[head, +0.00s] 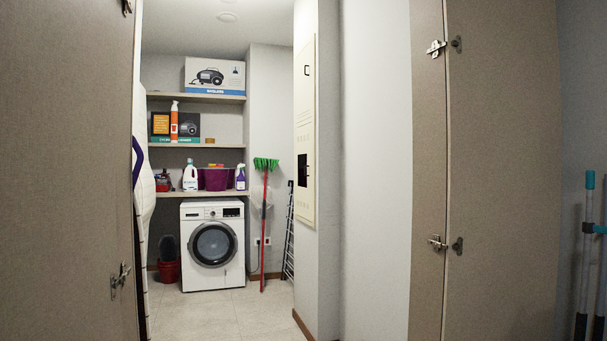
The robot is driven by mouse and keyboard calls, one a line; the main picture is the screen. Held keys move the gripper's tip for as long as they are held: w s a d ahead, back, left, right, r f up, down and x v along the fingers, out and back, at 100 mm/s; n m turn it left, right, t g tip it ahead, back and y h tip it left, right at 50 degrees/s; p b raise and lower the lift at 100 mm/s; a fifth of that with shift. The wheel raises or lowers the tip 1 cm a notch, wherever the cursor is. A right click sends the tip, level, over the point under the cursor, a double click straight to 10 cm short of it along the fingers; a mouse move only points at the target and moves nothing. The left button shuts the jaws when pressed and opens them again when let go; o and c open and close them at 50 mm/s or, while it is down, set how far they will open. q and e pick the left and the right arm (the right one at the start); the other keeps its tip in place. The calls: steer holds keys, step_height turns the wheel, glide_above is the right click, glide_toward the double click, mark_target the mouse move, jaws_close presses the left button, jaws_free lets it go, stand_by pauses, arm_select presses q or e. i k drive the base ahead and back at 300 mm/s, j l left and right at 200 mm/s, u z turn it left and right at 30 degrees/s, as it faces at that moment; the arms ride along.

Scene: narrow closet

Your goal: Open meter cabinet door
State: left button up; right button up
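The meter cabinet (305,133) is a tall, narrow cream panel set on the right side wall inside the closet, seen at a steep angle. Its door appears shut. It has a small dark-outlined handle or latch (307,71) near the top and a dark window (302,170) lower down. Rows of small slots or marks show on its face. Neither of my grippers shows in the head view.
Brown door panels stand open at the left (70,170) and right (500,170), framing the entry. Inside are a washing machine (212,246), shelves (196,146), a red bucket (169,270), a green-headed broom (265,220) and a ladder (288,235). The tiled floor (225,317) in front is clear.

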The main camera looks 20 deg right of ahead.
mark_target(304, 135)
steer(key=i+l, duration=1.5)
steer(key=i, duration=0.7)
steer(key=i+l, duration=0.15)
steer(key=i, duration=0.7)
